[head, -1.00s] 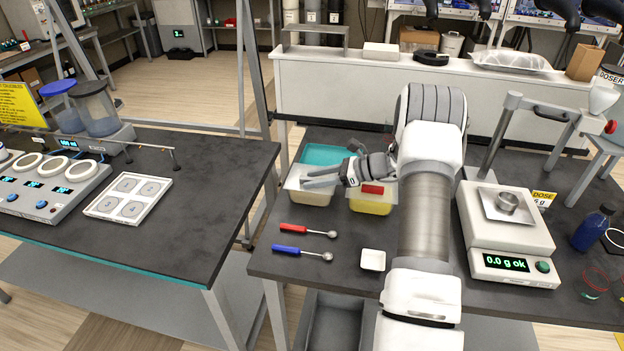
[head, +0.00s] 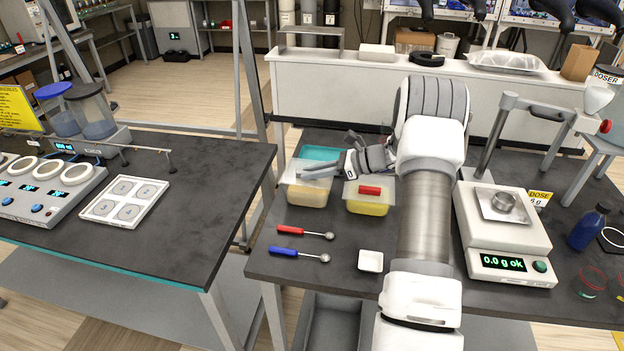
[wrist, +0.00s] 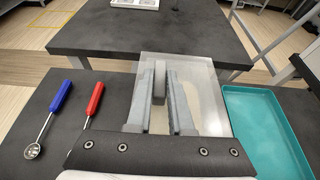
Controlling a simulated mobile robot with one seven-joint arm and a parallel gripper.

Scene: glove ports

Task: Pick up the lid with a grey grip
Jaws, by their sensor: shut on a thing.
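My gripper (head: 322,171) is shut on the grey grip (wrist: 160,82) of a clear, pale lid. The lid (head: 294,171) shows over a tub of beige contents (head: 308,195) in the head view and seems raised a little above it. In the wrist view the lid (wrist: 201,72) spreads out beneath and beyond my fingers, and the jaws stand on both sides of the grip. My fingers hide part of the lid and tub.
A yellow tub (head: 368,208) with a red-gripped lid (head: 370,190) stands just right. A teal tray (head: 320,153) lies behind. A red spoon (head: 305,232), a blue spoon (head: 299,253) and a white dish (head: 371,261) lie in front. A scale (head: 505,240) stands right.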

